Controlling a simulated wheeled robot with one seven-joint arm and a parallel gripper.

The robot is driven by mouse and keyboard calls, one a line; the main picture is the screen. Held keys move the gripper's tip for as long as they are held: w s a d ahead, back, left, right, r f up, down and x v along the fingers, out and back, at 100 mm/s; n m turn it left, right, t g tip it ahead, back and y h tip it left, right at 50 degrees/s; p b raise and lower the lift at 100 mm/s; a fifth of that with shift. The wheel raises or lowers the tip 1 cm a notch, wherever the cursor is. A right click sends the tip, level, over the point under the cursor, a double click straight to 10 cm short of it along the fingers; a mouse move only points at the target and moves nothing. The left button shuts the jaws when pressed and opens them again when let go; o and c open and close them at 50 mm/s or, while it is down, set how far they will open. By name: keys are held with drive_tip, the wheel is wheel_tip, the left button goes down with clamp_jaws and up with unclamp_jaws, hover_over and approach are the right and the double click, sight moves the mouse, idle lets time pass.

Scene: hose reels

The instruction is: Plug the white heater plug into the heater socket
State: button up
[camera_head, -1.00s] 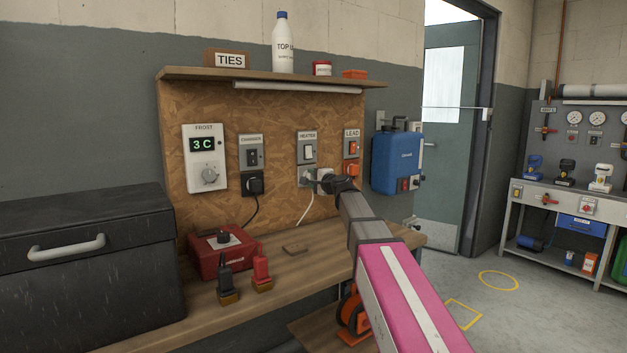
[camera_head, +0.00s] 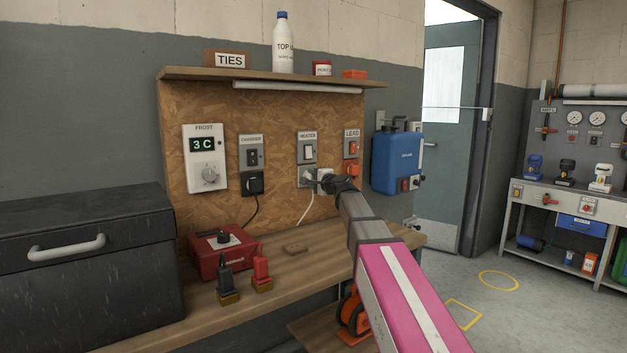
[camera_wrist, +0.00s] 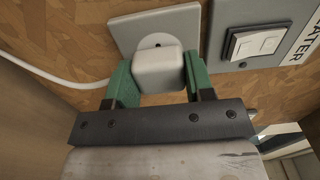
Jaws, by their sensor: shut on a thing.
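In the wrist view the white heater plug (camera_wrist: 159,72) is a pale rounded block between the green fingers of my gripper (camera_wrist: 160,90). The gripper is shut on its sides. The plug is in front of the grey heater socket plate (camera_wrist: 128,22). A round recess with a dark hole shows just past the plug's edge. The plug's front is hidden, so I cannot tell whether it touches the socket. A white cord (camera_wrist: 55,73) runs off to the left. In the head view my gripper (camera_head: 315,178) is at the heater socket (camera_head: 303,172), below the HEATER switch (camera_head: 308,150).
The charger socket with a black plug (camera_head: 253,185) is to the left. An orange plug (camera_head: 352,169) is under the LEAD switch to the right. A shelf (camera_head: 200,73) juts out above. A red box (camera_head: 208,258) and two handsets stand on the bench below.

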drive_tip(key=shift+w+a, duration=0.3)
drive_tip(key=shift+w, duration=0.15)
drive_tip(key=o, duration=0.9)
drive_tip(key=shift+o, duration=0.2)
drive_tip(key=v, duration=1)
drive_tip(key=shift+s+d, duration=0.25)
drive_tip(key=shift+s, duration=0.1)
